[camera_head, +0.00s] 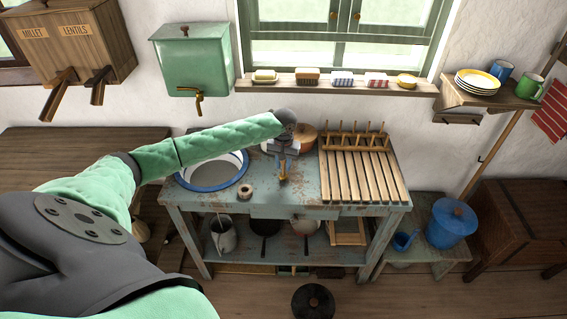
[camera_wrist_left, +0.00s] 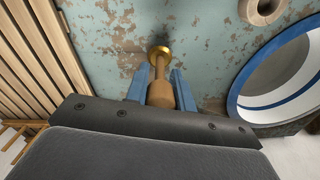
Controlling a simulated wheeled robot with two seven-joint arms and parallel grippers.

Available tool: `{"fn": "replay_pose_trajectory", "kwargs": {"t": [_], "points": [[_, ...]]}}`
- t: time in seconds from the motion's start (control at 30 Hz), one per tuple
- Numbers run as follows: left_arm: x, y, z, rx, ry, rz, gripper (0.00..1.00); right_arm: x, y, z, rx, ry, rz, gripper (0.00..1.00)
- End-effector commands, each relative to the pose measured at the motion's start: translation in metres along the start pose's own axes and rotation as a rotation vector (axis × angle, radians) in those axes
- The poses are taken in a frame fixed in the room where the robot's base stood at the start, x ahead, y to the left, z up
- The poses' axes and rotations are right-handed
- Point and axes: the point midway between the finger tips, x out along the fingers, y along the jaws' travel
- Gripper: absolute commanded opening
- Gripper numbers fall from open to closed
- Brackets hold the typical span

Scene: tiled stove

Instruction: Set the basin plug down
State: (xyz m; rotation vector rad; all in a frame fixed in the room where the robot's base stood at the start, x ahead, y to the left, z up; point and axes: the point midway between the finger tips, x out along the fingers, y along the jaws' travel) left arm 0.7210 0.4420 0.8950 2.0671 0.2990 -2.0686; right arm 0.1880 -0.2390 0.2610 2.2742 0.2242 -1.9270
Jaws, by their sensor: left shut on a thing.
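The basin plug (camera_head: 284,176) has a wooden handle and a gold-coloured disc at its lower end. It also shows in the left wrist view (camera_wrist_left: 159,52), between the blue fingers. My left gripper (camera_head: 283,164) is shut on the plug's handle, and it also shows in the left wrist view (camera_wrist_left: 159,80). It holds the plug over the worn blue table top (camera_head: 266,195), right of the basin. I cannot tell whether the disc touches the table top. The white basin with a blue rim (camera_head: 212,188) is set in the table. My right gripper is not in view.
A small round ring-like thing (camera_head: 245,191) lies between the basin and the plug. A wooden drying rack (camera_head: 362,175) stands right of the gripper. A brown pot or lid (camera_head: 305,138) is behind it. Bare table top shows around the plug.

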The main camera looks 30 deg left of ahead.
Motion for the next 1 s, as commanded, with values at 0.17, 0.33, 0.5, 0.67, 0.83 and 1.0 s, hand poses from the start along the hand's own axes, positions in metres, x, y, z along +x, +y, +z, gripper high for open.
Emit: {"fn": "replay_pose_trajectory", "kwargs": {"t": [0.17,0.33,0.5,0.67,0.83,1.0], "points": [[0.002,0.0,0.0,0.0,0.0,0.0,0.28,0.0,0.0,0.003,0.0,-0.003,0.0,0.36],[0.002,0.0,0.0,0.0,0.0,0.0,0.46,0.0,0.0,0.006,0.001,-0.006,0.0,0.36],[0.002,0.0,0.0,0.0,0.0,0.0,0.46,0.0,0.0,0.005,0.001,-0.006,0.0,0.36],[-0.004,0.0,-0.001,-0.001,0.002,0.0,0.46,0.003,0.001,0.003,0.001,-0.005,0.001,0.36],[-0.026,-0.001,-0.001,-0.001,0.004,0.001,0.46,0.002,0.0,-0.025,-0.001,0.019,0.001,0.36],[-0.06,0.0,-0.001,0.001,0.004,0.001,0.46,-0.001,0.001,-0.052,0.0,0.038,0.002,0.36]]}}
